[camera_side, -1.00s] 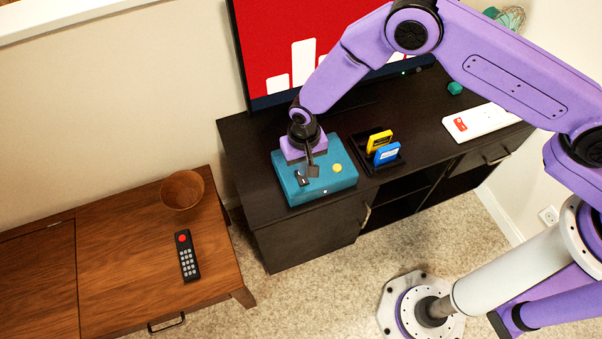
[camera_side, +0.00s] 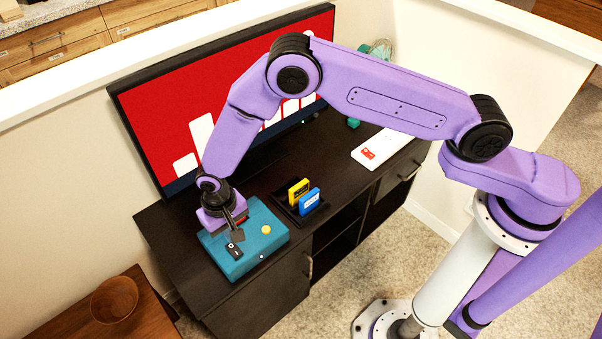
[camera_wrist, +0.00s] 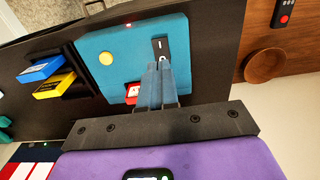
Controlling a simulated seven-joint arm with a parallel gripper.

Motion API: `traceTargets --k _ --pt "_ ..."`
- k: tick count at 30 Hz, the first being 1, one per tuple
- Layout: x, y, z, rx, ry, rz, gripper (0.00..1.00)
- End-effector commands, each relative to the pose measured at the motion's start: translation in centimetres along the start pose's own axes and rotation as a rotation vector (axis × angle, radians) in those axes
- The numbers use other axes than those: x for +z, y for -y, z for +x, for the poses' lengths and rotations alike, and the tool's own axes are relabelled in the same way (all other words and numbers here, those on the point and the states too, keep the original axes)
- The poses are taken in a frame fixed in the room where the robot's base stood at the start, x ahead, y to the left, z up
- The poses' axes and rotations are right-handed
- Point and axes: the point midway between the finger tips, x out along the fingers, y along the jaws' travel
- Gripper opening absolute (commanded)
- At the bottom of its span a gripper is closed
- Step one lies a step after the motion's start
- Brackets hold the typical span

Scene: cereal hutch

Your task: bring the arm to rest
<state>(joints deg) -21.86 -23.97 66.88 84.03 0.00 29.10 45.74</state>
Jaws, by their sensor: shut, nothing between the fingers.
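My gripper (camera_side: 237,235) is shut and empty, pointing down at the teal console (camera_side: 262,240) on the dark cabinet. In the wrist view the shut fingers (camera_wrist: 160,72) reach over the console (camera_wrist: 113,43), close to its black switch (camera_wrist: 160,48). I cannot tell whether they touch it. The switch (camera_side: 234,251) also shows at the console's front left in the side view. A round yellow button (camera_side: 266,230) sits on the console's top. A red piece (camera_wrist: 132,91) shows beside the fingers and is partly hidden by them. A small red light (camera_wrist: 128,25) shows on the console's edge.
A black holder (camera_side: 290,206) with a yellow cartridge (camera_side: 299,191) and a blue cartridge (camera_side: 310,201) stands right of the console. A television (camera_side: 150,105) stands behind, close to my arm. A white box (camera_side: 380,148) lies farther right. A wooden bowl (camera_side: 114,300) is on the lower-left table.

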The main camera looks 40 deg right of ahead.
Motion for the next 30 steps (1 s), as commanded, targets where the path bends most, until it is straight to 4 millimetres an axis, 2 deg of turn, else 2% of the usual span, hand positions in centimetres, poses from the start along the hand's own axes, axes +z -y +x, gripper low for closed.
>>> traceTargets --k 2,5,8,14,21,30 --pt "0.0 -0.1 -0.7 -0.001 -0.001 -0.013 0.00" --pt "0.2 -0.6 -2.9 -0.005 -0.005 -0.059 0.00" --pt "1.0 -1.6 -6.3 -0.008 -0.008 -0.135 0.00" --pt "3.9 -5.2 -13.2 -0.011 -0.012 -0.314 0.00" --pt "9.0 -10.9 -20.1 -0.013 -0.016 -0.529 0.00" --pt "17.0 -20.0 -25.9 -0.017 -0.022 -0.797 0.00"
